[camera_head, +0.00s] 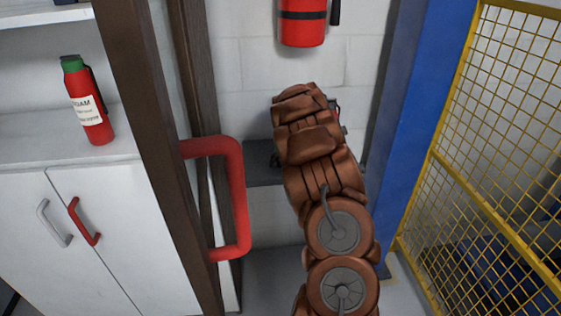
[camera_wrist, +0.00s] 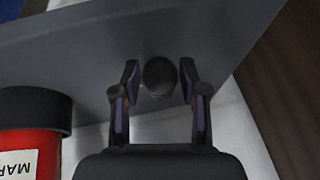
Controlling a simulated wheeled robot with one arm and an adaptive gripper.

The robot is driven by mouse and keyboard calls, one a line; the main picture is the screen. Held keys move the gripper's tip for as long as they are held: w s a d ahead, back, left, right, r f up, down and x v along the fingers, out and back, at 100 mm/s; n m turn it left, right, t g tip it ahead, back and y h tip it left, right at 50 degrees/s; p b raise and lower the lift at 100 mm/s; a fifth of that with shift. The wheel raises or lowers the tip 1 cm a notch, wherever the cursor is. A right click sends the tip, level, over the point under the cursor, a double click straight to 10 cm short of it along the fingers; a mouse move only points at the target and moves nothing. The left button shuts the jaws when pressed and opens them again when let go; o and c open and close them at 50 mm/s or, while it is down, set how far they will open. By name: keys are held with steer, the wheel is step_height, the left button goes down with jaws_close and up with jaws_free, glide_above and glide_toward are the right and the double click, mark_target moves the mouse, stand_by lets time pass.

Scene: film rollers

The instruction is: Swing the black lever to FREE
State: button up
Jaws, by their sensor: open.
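In the wrist view my gripper (camera_wrist: 159,84) is open, with one finger on each side of a dark round knob (camera_wrist: 160,72). The knob looks like the end of the black lever, seen end-on against a grey surface. A narrow gap shows between the knob and each finger, and I cannot tell whether either touches. No FREE marking can be read, so the lever's setting is unclear. In the head view my brown arm hides the gripper and most of the grey ledge (camera_head: 262,177); a small dark part (camera_head: 275,160) shows at the arm's left edge.
A red cylinder with a black cap (camera_wrist: 30,140) stands close left in the wrist view. In the head view, a brown post with a red handle (camera_head: 238,200) is left of my arm; a blue post (camera_head: 405,130) and yellow mesh (camera_head: 480,150) are right.

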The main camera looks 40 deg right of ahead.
jaws_close()
stand_by(0.4)
